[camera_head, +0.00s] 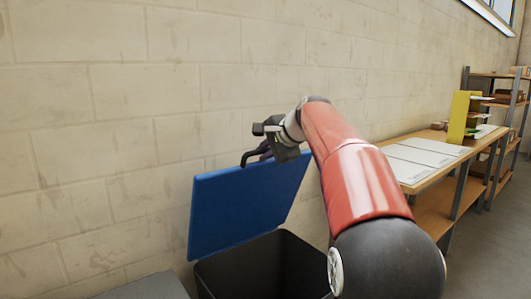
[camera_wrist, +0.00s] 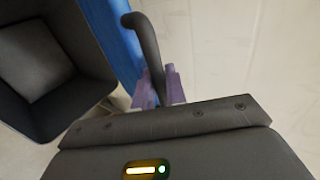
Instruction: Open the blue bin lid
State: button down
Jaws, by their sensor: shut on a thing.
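The blue bin lid (camera_head: 240,203) is tilted up steeply above the dark bin (camera_head: 262,268), whose open top shows below it. A dark curved handle (camera_wrist: 150,50) sticks out from the lid's upper part. In the wrist view the lid (camera_wrist: 108,35) shows as a blue strip with the bin's empty inside (camera_wrist: 40,65) to its left. My gripper (camera_head: 262,153) is at the lid's upper edge. In the wrist view its purple fingers (camera_wrist: 160,88) are shut around the handle.
A block wall (camera_head: 120,120) stands close behind the lid. A wooden bench (camera_head: 440,180) with white sheets (camera_head: 425,152) and a yellow stand (camera_head: 459,117) is at right. A grey surface (camera_head: 150,288) lies left of the bin. Shelves (camera_head: 505,110) stand farther back.

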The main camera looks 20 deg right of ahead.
jog(key=c, duration=1.5)
grip_release()
jog(key=shift+s, duration=0.1)
